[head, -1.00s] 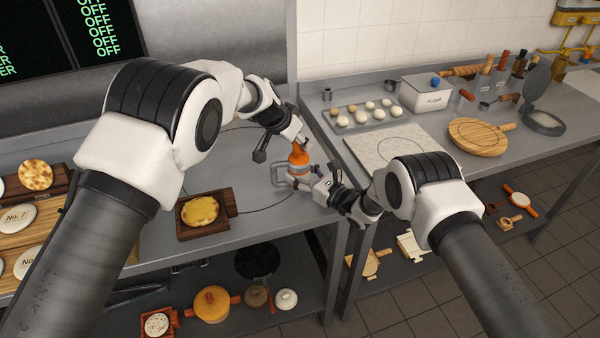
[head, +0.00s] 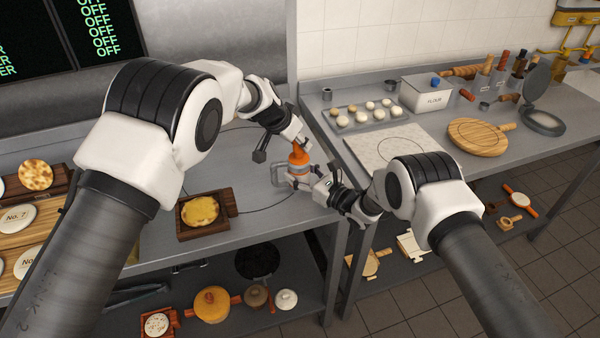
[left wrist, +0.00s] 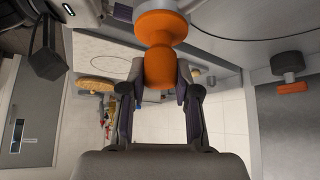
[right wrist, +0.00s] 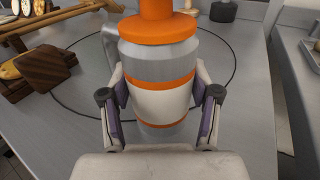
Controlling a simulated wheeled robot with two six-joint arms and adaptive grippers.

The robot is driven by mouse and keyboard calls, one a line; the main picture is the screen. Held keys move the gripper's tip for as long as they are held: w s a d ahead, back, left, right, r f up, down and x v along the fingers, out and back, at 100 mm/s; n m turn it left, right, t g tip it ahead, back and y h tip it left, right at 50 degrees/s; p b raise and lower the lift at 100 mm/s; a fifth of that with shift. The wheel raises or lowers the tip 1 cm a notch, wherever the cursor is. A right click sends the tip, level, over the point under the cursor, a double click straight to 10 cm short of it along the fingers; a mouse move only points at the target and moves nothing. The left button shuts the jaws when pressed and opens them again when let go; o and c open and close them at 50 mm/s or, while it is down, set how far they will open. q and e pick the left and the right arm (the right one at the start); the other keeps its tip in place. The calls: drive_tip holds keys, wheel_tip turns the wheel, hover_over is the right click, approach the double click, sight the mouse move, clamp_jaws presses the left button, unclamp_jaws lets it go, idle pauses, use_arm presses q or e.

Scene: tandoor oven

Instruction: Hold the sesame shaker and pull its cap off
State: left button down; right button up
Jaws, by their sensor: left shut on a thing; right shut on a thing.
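The sesame shaker (head: 299,173) stands upright on the counter near its right end. It has a grey body (right wrist: 160,70) with orange bands and a white label, and a side handle. Its orange cap (head: 299,157) sits on top of the body; the cap also shows in the left wrist view (left wrist: 160,68). My left gripper (head: 298,143) is shut on the narrow upper part of the cap from above. My right gripper (head: 308,183) is shut around the body from the front right. The far side of the body is hidden.
A wooden tray (head: 205,232) with a yellow flatbread lies left of the shaker. A thin dark ring line (head: 262,214) marks the counter. To the right, beyond a gap, another counter holds a pale board (head: 372,150), a tray of dough balls (head: 343,122) and a flour box (head: 424,94).

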use_arm(q)
drive_tip(key=shift+r, duration=0.4)
drive_tip(key=shift+r, duration=0.6)
drive_tip(key=shift+r, duration=2.6)
use_arm(e)
drive_tip(key=o, duration=1.5)
drive_tip(key=shift+o, duration=0.2)
drive_tip(key=shift+d, duration=0.1)
